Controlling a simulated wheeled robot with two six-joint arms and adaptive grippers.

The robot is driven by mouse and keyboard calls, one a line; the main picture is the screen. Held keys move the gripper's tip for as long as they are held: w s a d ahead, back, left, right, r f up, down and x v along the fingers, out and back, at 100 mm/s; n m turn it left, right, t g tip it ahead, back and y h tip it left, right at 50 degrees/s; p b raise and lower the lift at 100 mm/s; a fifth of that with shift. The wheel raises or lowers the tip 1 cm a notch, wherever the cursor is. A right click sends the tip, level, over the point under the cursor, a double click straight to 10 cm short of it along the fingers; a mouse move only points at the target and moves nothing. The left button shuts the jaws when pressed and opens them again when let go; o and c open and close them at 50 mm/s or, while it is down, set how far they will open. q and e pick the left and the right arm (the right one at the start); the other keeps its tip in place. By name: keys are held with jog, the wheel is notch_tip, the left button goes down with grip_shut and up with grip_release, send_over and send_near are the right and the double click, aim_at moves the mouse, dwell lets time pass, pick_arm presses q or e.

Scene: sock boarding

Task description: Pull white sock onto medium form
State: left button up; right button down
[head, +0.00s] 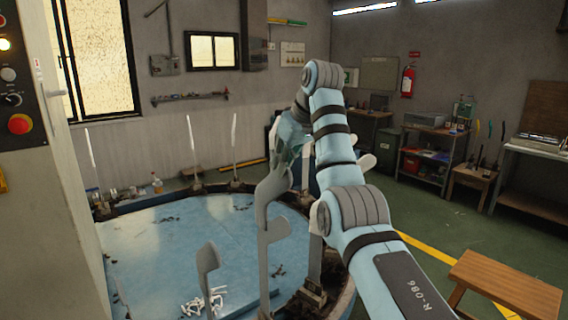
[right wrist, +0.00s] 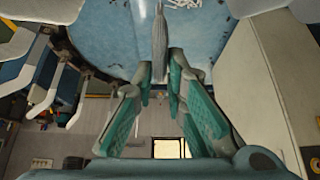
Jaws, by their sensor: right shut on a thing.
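My right gripper (head: 290,157) is above the near rim of the blue round table. It is shut on a light grey, sock-like piece (head: 272,190), which I take to be the white sock. The piece hangs down from the fingers, and in the right wrist view (right wrist: 160,42) it sits between the teal finger pads. A pale foot-shaped form (head: 266,245) stands upright just below it; I cannot tell whether the two touch. A smaller-looking form (head: 207,262) stands to its left. Which form is medium is not clear. My left gripper is out of view.
The blue round table (head: 165,240) has a dark rim with several upright forms, such as one at the back (head: 193,140). A white tangled pile (head: 203,302) lies near its front. A control panel (head: 18,95) stands left, a wooden stool (head: 508,283) right.

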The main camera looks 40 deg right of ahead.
aim_at(283, 216)
jog(key=shift+f+b, duration=6.75)
jog(key=c, duration=1.5)
grip_release()
jog(key=shift+r, duration=0.1)
jog(key=shift+c, duration=0.2)
notch_tip(283, 216, up, 20)
jog(key=p, duration=1.8)
jog(key=shift+f+p, duration=0.25)
jog(key=shift+p, duration=0.15)
